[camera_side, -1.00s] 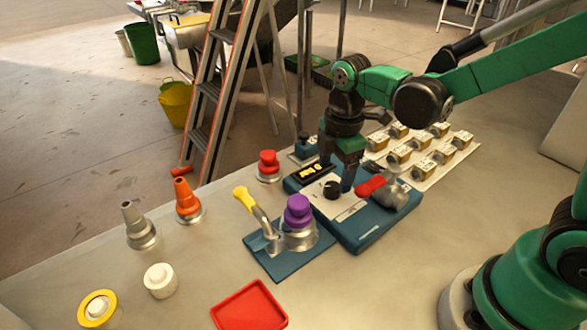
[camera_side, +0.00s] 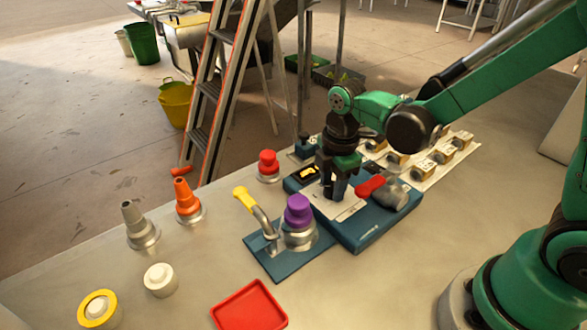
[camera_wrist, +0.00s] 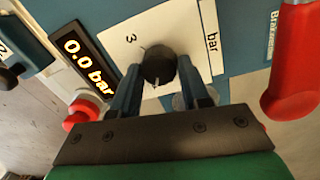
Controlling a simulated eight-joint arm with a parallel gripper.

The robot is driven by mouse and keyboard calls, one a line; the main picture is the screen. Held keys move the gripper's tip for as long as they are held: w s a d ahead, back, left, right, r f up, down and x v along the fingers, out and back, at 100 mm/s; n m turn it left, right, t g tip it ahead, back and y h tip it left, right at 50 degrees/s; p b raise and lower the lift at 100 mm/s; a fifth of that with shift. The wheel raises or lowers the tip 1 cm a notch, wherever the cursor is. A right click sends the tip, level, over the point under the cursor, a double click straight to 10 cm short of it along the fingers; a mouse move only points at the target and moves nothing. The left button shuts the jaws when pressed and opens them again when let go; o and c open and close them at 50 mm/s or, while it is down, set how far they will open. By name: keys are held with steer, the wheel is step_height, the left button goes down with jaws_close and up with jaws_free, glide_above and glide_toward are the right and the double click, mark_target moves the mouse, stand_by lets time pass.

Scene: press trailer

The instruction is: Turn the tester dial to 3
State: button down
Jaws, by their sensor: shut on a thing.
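The tester (camera_side: 360,236) is a blue box with a white panel and a small display (camera_side: 303,172) on the bench. Its black dial (camera_wrist: 158,66) shows in the wrist view on the white panel, near a printed 3; a small pale mark shows on its near part. In the side view the dial is hidden by my fingers. My gripper (camera_wrist: 160,74) points down over the panel and is shut on the dial, one finger on each side; it also shows in the side view (camera_side: 333,192). The display (camera_wrist: 82,66) reads 0.0 bar.
A red lever (camera_side: 370,186) stands close to the right of my fingers. A purple cap (camera_side: 298,210) on a metal fitting and a yellow-handled valve (camera_side: 245,199) stand front-left. A red knob (camera_wrist: 80,112) lies near the display. A red tray (camera_side: 249,307) is at the front.

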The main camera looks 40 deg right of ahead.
steer(key=shift+m, duration=0.3)
steer(key=m, duration=0.5)
steer(key=shift+w, duration=0.1)
steer(key=m, duration=0.6)
steer(key=shift+m, duration=0.3)
steer(key=m, duration=0.6)
steer(key=shift+w+g, duration=0.1)
steer(key=shift+g, duration=0.3)
steer(key=m, duration=0.5)
steer(key=shift+d+m, duration=0.1)
steer(key=shift+m, duration=0.2)
steer(key=shift+c, duration=2.1)
jaws_free()
steer(key=shift+r, duration=0.1)
